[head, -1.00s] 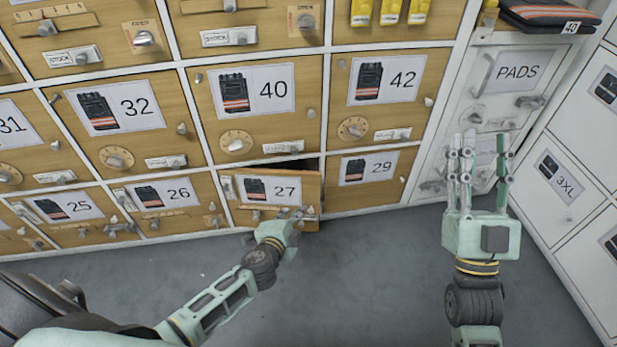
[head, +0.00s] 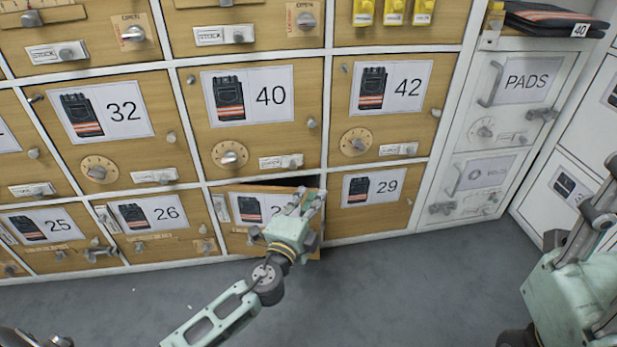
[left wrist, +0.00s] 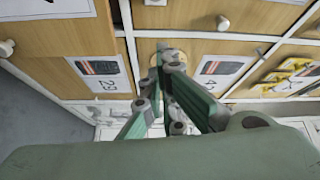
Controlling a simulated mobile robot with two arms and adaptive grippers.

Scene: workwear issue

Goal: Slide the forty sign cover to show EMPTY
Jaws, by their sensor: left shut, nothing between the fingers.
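The wooden door marked 40 (head: 301,105) is in the middle row of the head view. Its small white sliding sign (head: 281,162) is at the lower right of the door, with a grey knob on it. The word on the sign is too small to read surely. My left gripper (head: 312,200) is shut and empty, below and right of the sign, in front of the door marked 27. It is apart from the sign. In the left wrist view its fingers (left wrist: 170,62) are close together. My right gripper (head: 598,200) is partly cut off at the right edge.
The door marked 27 (head: 240,235) stands ajar below, with a dark gap at its top. The door marked 40 also has a round dial (head: 220,152). White cabinets (head: 512,130) stand at the right. Grey floor (head: 400,290) is clear in front.

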